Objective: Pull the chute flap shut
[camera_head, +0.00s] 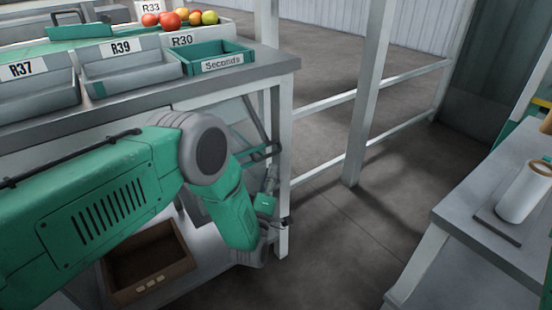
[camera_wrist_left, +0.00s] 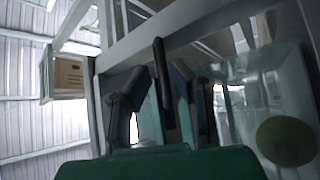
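The chute flap (camera_head: 236,124) appears to be the grey panel under the sorting bench, beside the right front leg. A dark and green handle-like bar (camera_head: 262,152) sticks out at its lower edge. My left gripper (camera_head: 269,203) is just below this bar, partly hidden by my own wrist. In the left wrist view, the fingers of my left gripper (camera_wrist_left: 160,100) stand apart, with a dark upright bar (camera_wrist_left: 164,85) showing between them. I cannot tell whether they touch it. A pale, shiny panel (camera_wrist_left: 265,85) lies at the right there. My right gripper is out of view.
The bench (camera_head: 285,66) carries grey bins, a teal "Seconds" tray (camera_head: 218,58) and several tomatoes. A brown crate (camera_head: 118,285) sits below. A grey table (camera_head: 470,215) with a white cylinder (camera_head: 522,192) stands right. The floor between is clear.

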